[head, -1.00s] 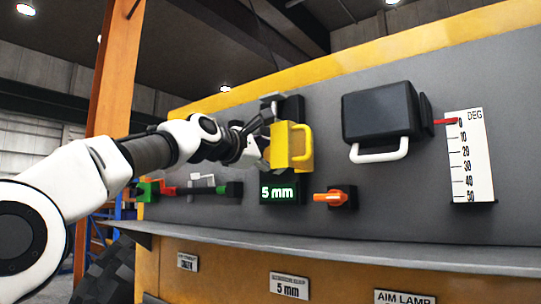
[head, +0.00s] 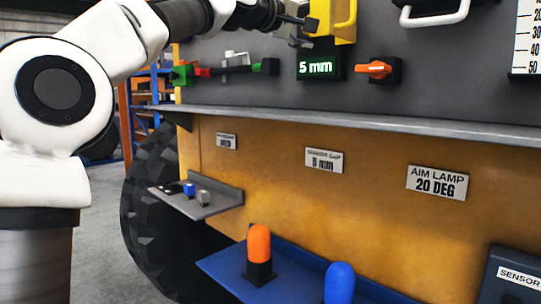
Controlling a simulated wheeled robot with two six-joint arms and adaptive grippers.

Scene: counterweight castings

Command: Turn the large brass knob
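I do not see a knob that is clearly brass. A small orange knob (head: 375,69) with a pointed lever shape sits on a black base on the grey panel, right of a green "5 mm" display (head: 317,66). My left gripper (head: 303,32) is at the top of the head view, beside the left edge of a yellow handle block (head: 343,20) that is cut off by the frame. Its fingers are small and dark, and I cannot tell whether they are open or touch the block. My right gripper is not in view.
A grey ledge (head: 330,119) runs below the panel. Left of the display are green, red and grey levers (head: 225,66). Below, a small shelf (head: 218,206) holds little blue and grey pieces. An orange-capped piece (head: 260,250) and a blue one (head: 340,282) stand on a blue tray (head: 228,268).

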